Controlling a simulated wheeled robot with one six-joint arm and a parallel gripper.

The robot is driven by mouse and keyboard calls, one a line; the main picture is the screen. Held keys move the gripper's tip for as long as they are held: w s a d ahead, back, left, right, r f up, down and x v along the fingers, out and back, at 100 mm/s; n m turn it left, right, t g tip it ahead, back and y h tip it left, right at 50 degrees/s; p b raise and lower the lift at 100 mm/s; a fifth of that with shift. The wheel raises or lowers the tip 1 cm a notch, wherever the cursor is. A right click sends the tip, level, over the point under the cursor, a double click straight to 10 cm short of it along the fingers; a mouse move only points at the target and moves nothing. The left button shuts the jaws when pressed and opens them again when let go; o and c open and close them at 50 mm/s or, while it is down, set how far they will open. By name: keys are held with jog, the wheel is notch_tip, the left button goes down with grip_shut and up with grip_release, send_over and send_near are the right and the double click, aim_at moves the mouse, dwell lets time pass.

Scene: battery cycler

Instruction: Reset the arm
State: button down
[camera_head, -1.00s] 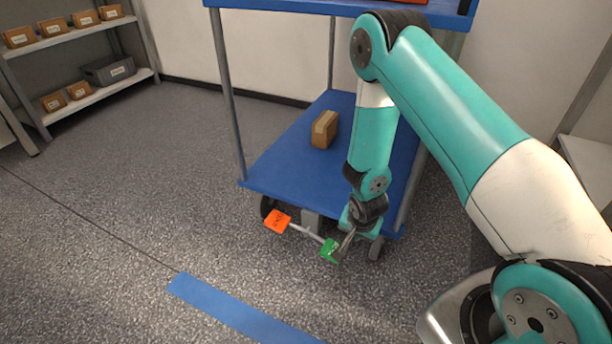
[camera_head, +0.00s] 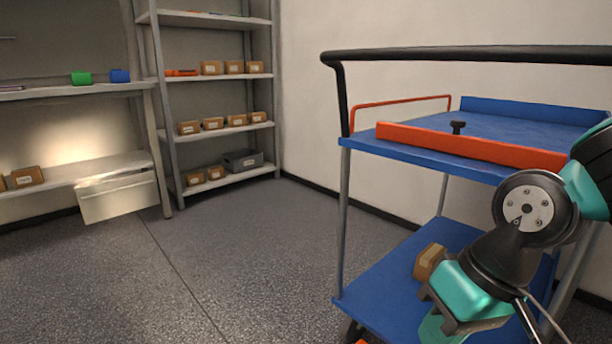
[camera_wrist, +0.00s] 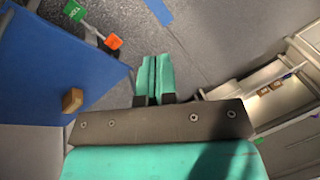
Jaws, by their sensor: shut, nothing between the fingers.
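My gripper (camera_wrist: 154,78) shows in the wrist view with its two teal fingers side by side, shut and empty, above the grey floor. In the head view my arm is folded at the right, in front of the blue cart (camera_head: 400,150). The fingertips are hard to make out there. In the wrist view the cart's blue shelf (camera_wrist: 50,60) lies to the left of the fingers, apart from them.
A cardboard box (camera_head: 428,262) lies on the cart's lower shelf. Shelves (camera_head: 225,125) with several small boxes stand at the back left. The floor (camera_head: 230,260) left of the cart is clear.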

jog(key=s+r+n+p, duration=0.2)
jog(key=s+r+n, duration=0.2)
jog(key=s+r, duration=0.25)
notch_tip(320, 180, up, 36)
jog(key=p, duration=3.6)
jog(key=shift+a+r+m+g+p, duration=0.15)
jog(key=shift+a+m+g+p, duration=0.15)
jog(key=shift+p, duration=0.1)
